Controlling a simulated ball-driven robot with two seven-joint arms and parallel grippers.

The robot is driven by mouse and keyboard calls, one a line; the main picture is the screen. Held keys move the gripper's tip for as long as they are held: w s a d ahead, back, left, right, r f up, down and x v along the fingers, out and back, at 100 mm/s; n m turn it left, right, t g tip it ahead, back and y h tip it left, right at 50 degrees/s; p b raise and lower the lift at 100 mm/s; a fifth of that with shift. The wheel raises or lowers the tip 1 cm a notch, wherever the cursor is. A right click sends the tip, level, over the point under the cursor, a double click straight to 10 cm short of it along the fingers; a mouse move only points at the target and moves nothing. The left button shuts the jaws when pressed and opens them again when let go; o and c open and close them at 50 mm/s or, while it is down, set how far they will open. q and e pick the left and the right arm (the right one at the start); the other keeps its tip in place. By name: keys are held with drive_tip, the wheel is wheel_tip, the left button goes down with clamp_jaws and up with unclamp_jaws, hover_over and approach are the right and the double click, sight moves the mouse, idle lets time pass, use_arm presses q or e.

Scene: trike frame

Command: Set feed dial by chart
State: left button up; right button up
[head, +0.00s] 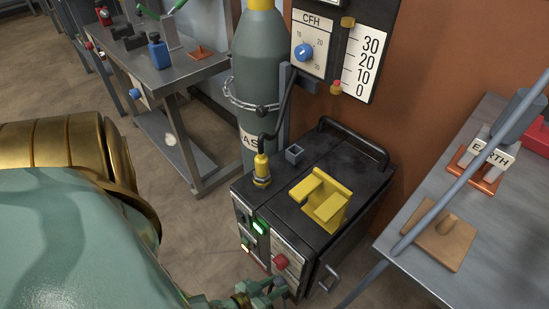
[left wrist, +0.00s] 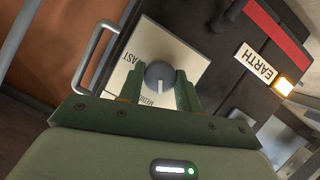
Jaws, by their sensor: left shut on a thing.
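A dark grey round dial knob (left wrist: 159,72) sits on a white plate (left wrist: 182,57) on the dark machine in the left wrist view. The plate's visible lettering reads "AST" and part of a word like "MEDIUM"; other marks are covered. A white pointer mark on the knob points down in that view, toward the partly covered word. My left gripper (left wrist: 160,90) is shut on the knob, one finger on each side. In the head view my left gripper (head: 262,292) is at the machine's lower front, and the feed dial is hidden there.
The black machine (head: 340,160) carries a yellow bracket (head: 320,200), with a red knob (head: 281,262) and green light (head: 260,226) in front. A blue CFH dial (head: 303,52) and number scale (head: 363,62) are behind. A grey cylinder (head: 259,75) and two tables (head: 185,72) (head: 405,255) flank it.

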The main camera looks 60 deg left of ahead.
use_arm(q)
drive_tip(key=shift+s+n, duration=0.1)
drive_tip(key=shift+n, duration=0.3)
drive_tip(key=shift+f, duration=0.1)
drive_tip(key=o, duration=1)
